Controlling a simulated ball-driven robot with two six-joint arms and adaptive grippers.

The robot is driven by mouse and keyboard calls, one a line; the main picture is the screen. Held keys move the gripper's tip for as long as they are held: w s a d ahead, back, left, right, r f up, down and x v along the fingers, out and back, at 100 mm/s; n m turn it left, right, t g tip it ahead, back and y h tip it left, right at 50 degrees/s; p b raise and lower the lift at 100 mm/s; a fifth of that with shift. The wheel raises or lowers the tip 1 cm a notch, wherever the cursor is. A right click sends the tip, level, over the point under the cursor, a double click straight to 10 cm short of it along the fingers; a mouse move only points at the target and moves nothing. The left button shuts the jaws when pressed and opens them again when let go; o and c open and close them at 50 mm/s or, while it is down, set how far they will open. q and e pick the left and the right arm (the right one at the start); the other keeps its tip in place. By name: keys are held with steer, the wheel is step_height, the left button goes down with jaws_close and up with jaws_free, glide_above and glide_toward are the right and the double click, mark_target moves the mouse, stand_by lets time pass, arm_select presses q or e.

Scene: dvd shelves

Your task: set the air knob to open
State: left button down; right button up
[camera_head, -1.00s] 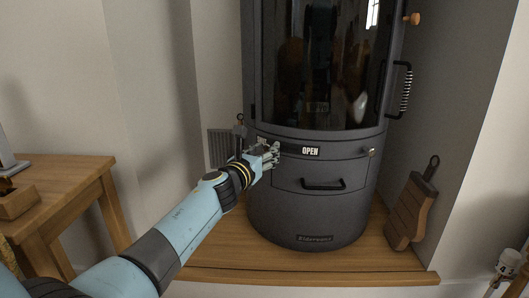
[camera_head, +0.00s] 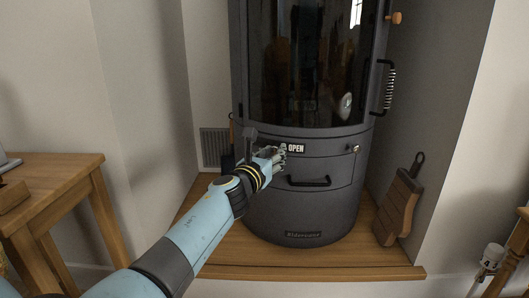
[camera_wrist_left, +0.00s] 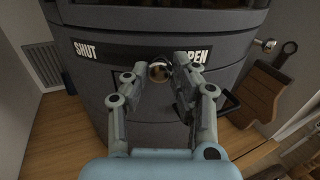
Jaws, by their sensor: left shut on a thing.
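The air knob (camera_wrist_left: 160,70) is a small round brassy knob on the front of the dark grey stove (camera_head: 300,205). It sits on a dark strip between a "SHUT" label (camera_wrist_left: 86,50) on the left and an "OPEN" label (camera_wrist_left: 198,57) on the right, nearer to "OPEN". My left gripper (camera_wrist_left: 160,73) is shut on the knob, with one finger at each side. The right finger covers part of "OPEN" in the wrist view. In the head view my left gripper (camera_head: 281,155) hides the knob and "SHUT", while "OPEN" (camera_head: 296,148) shows just right of it. My right gripper is out of view.
A drawer handle (camera_head: 309,181) lies below the strip, and another small knob (camera_head: 355,149) sits to the right. A wooden table (camera_head: 50,190) stands at the left.

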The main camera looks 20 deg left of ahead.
arm_select(q)
steer(key=shift+d+f, duration=0.1)
steer(key=shift+d, duration=0.05)
steer(key=c, duration=1.5)
jaws_free()
steer(key=o, duration=0.4)
steer(key=shift+d, duration=0.15)
steer(key=s, duration=0.4)
steer(key=s+a, duration=0.1)
steer(key=s, duration=0.7)
steer(key=shift+a, duration=0.2)
